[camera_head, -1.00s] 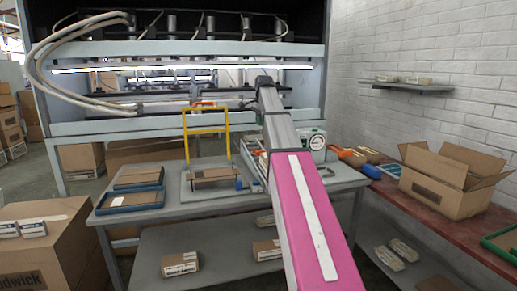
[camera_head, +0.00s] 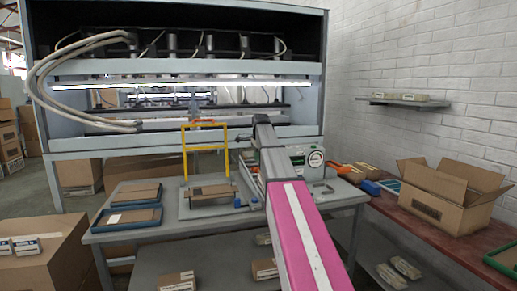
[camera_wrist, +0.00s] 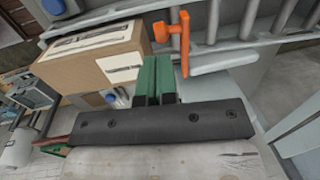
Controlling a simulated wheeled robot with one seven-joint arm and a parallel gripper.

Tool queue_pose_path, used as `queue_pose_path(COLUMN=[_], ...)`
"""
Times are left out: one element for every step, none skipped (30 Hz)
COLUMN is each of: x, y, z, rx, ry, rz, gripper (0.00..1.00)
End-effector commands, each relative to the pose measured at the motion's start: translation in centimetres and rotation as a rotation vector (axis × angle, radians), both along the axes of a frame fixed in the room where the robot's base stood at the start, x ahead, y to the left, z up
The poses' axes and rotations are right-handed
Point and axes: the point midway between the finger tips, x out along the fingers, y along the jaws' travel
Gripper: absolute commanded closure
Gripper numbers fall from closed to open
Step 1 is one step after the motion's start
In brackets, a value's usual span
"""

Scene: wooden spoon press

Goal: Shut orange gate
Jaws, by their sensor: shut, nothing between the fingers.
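The orange gate, a yellow-orange upright frame (camera_head: 205,148), stands raised over a grey fixture (camera_head: 188,214) on the table in the head view. A brown panel (camera_head: 213,190) lies on the fixture at its foot. My arm reaches forward to the right of the gate, and my gripper is hidden in that view. In the wrist view my gripper (camera_wrist: 156,66) has its green fingers together and empty. An orange hooked part (camera_wrist: 182,45) is just right of the fingertips, with a small gap. I cannot tell whether it belongs to the gate.
The large press (camera_head: 180,67) stands behind the table. Blue trays (camera_head: 128,217) with brown panels lie left of the gate. A white-and-green device (camera_head: 313,160) is right of my arm. An open carton (camera_head: 440,212) sits on the red bench. A cardboard box (camera_wrist: 95,65) is beyond the fingers.

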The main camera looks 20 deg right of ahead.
Motion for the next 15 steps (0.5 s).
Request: queue_pose_path(x=[0.1, 0.1, 0.2, 0.3, 0.3, 0.4, 0.5, 0.5, 0.5, 0.6, 0.6, 0.6, 0.6, 0.6, 0.6], y=[0.0, 0.1, 0.1, 0.1, 0.1, 0.1, 0.1, 0.1, 0.2, 0.2, 0.2, 0.2, 0.2, 0.2, 0.2], z=[-0.9, -1.4, -2.0, -2.4, -2.7, -3.1, -3.3, -3.5, -3.8, -3.9, -4.1, -4.2, -4.2, -4.3, -4.3], rx=[0.0, 0.0, 0.0, 0.0, 0.0, 0.0, 0.0, 0.0, 0.0, 0.0, 0.0, 0.0, 0.0, 0.0, 0.0], ry=[0.001, 0.001, 0.002, 0.002, 0.001, 0.0, 0.0, 0.0, 0.0, 0.0, 0.0, 0.0, 0.0, 0.0, 0.0], rz=[0.0, 0.0, 0.0, 0.0, 0.001, 0.001, 0.001, 0.001, 0.001, 0.001, 0.001, 0.001, 0.001, 0.001, 0.001], gripper=[1.0, 1.0, 1.0, 1.0, 1.0, 1.0, 1.0, 1.0, 1.0, 1.0, 1.0, 1.0, 1.0, 1.0, 1.0])
